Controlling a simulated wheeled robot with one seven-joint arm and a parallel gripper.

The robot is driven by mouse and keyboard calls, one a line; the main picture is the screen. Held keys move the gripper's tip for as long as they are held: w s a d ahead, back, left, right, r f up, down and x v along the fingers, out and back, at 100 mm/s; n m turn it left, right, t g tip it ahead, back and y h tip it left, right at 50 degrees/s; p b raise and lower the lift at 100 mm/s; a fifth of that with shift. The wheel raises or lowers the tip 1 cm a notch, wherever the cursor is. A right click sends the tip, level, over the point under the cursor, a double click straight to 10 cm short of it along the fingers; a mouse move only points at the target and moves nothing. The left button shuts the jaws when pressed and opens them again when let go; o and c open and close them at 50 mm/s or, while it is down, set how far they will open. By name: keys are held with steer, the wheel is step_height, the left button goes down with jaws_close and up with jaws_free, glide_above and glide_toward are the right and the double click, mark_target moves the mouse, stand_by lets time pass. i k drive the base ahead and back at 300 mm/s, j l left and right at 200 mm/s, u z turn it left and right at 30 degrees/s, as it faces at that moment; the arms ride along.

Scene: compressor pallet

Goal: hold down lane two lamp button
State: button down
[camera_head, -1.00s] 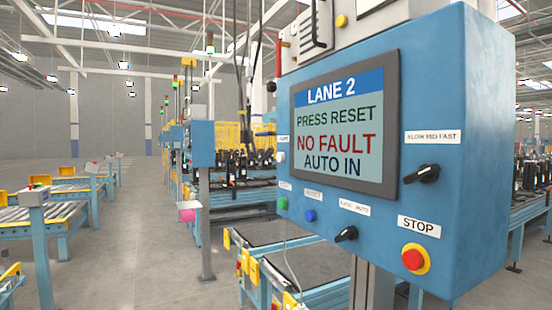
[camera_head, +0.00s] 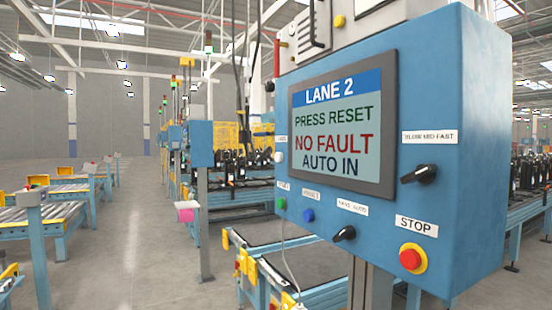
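The blue lane two control box (camera_head: 462,170) fills the right of the view. Its screen (camera_head: 343,125) reads LANE 2, PRESS RESET, NO FAULT, AUTO IN. A small white button (camera_head: 279,157) sits on the box's left edge under a small label that looks like LAMPS. Below it are a green button (camera_head: 281,204) and a blue button (camera_head: 308,215). A black selector (camera_head: 344,234), a red stop button (camera_head: 411,258) on a yellow ring and a black speed knob (camera_head: 420,174) are on the same face. My gripper is not in view.
Roller conveyors (camera_head: 60,212) stand at the left. A grey post with a blue box (camera_head: 200,144) and pink item (camera_head: 186,211) stands left of the panel. Dark-topped blue frames (camera_head: 300,268) lie below it. The grey floor (camera_head: 135,250) between is clear.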

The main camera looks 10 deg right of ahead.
mark_target(278, 156)
steer(key=z, duration=0.45)
steer(key=i+j+z, duration=0.2)
steer(key=j, duration=0.2)
steer(key=j+z, duration=0.25)
steer(key=i+j+z, duration=0.2)
steer(key=j, duration=0.35)
steer(key=i+j, duration=0.1)
steer(key=j, duration=0.7)
steer(key=i+j+z, duration=0.15)
steer(key=j, duration=0.6)
steer(key=k, duration=0.05)
